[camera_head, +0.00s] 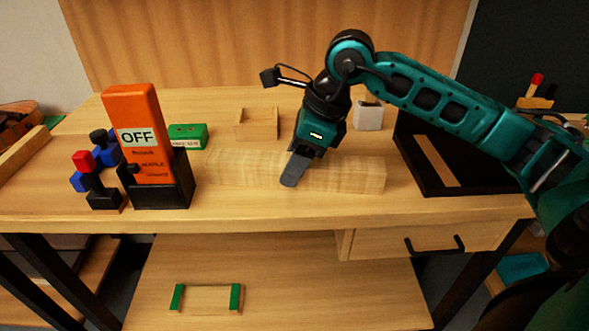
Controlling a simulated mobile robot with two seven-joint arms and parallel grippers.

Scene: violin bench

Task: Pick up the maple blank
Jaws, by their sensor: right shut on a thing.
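The maple blank (345,175) is a long pale wooden block lying lengthwise across the middle of the bench top, near its front edge. My right gripper (294,168) comes down over it from above, around the block's middle. One dark finger shows against the near face, and the other is hidden behind the block. The gripper is shut on the blank. The blank appears level and at the bench surface; I cannot tell whether there is a gap under it. My left gripper is not in view.
An orange device marked OFF (137,150) stands in a black holder at the left, beside a red and blue clamp-like tool (84,162). A green box (188,135), a small wooden tray (258,123) and a white block (369,116) sit behind. A black-framed tray (405,170) lies right.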

